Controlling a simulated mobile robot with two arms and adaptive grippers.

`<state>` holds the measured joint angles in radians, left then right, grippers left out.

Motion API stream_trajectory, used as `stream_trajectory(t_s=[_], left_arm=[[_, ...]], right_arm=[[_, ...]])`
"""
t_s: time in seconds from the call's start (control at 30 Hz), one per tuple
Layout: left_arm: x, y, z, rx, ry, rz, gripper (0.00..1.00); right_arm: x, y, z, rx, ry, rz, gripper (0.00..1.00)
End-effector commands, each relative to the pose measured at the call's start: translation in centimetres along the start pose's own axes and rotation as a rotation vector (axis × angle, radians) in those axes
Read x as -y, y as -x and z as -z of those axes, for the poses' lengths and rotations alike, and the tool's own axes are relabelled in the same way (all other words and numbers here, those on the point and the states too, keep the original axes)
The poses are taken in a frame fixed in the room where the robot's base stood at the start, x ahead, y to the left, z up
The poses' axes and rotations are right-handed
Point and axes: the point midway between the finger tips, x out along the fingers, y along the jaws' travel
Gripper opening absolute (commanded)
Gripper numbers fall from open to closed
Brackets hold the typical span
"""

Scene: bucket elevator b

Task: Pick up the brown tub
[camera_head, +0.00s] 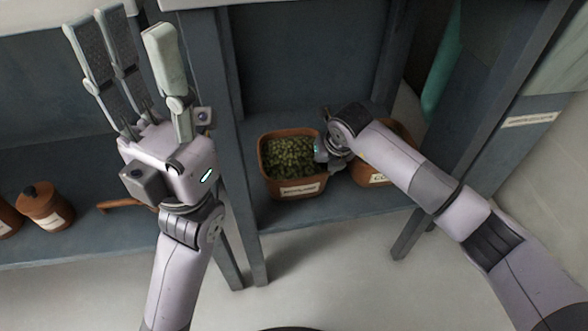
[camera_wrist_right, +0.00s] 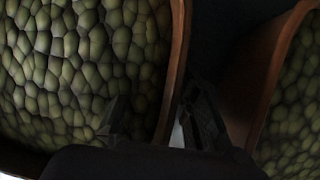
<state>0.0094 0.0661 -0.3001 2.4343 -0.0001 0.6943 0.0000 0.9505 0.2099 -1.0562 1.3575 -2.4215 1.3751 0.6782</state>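A brown tub (camera_head: 273,183) stands on the shelf in the head view, full of green, pebble-like contents and with a pale label on its front. My right gripper (camera_head: 325,149) is at its right rim, partly hidden by its own wrist. In the right wrist view the tub's rim (camera_wrist_right: 176,75) runs between the two dark fingers (camera_wrist_right: 158,122). One finger is over the green contents and the other is outside the wall, with a gap showing between finger and wall. My left gripper (camera_head: 120,40) is raised at the left, fingers spread and empty.
A second brown tub (camera_head: 370,178) stands close on the right, largely hidden by my right arm; it also shows in the right wrist view (camera_wrist_right: 262,75). A lidded brown jar (camera_head: 45,208) sits on the left shelf. A shelf post (camera_head: 212,90) stands between my left gripper and the tub.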

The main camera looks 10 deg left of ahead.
Motion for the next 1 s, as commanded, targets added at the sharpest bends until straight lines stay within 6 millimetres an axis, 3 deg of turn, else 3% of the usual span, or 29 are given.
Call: stream_trajectory(t_s=[0.47, 1.0], left_arm=[[-0.02, -0.01, 0.01, 0.0, 0.0, 0.0, 0.4], [-0.02, 0.01, 0.0, 0.0, 0.001, 0.0, 0.4]], right_arm=[[0.02, 0.04, 0.03, -0.001, -0.001, 0.0, 0.0], [-0.01, 0.05, 0.01, 0.0, -0.001, -0.001, 0.0]])
